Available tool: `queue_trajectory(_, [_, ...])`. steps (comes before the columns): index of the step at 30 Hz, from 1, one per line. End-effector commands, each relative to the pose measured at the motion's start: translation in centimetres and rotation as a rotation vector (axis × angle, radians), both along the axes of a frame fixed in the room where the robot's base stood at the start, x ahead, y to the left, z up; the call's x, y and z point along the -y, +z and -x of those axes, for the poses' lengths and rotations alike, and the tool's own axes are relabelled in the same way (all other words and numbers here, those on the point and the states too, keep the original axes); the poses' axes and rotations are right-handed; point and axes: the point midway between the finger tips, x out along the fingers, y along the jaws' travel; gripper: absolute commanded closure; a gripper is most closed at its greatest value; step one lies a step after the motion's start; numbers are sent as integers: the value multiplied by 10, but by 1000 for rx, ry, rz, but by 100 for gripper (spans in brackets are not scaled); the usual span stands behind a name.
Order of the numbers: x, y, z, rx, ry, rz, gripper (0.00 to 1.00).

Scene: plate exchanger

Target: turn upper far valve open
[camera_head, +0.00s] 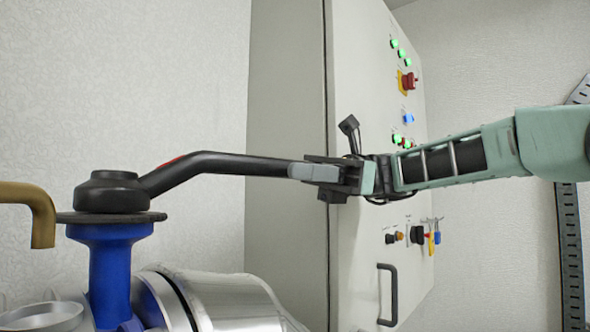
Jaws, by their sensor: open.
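A valve with a black cap and long black lever handle (222,163) sits on a blue neck (107,262) at the left in the head view. The lever runs from the cap to the right, rising and then levelling out toward my gripper. My gripper (302,173) is at the lever's right end, with its grey fingertip overlapping the handle tip. The jaws are open. The far finger is hidden, so I cannot tell whether the fingers touch the lever.
A light grey control cabinet (360,250) with lit green lamps, a red emergency button (409,82) and a black door handle (387,295) stands behind my gripper. Silver insulated piping (220,300) lies below the valve. A brass-coloured bent lever (38,210) is at the left edge.

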Motion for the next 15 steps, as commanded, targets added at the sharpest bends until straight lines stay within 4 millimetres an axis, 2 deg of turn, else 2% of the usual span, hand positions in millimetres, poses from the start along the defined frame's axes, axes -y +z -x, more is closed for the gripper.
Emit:
queue_trajectory(8, [3,-1,-2,0,0,1,56])
queue_trajectory(11, [12,-3,-9,-1,-1,0,56])
queue_trajectory(15, [35,-4,-25,0,-3,-1,56])
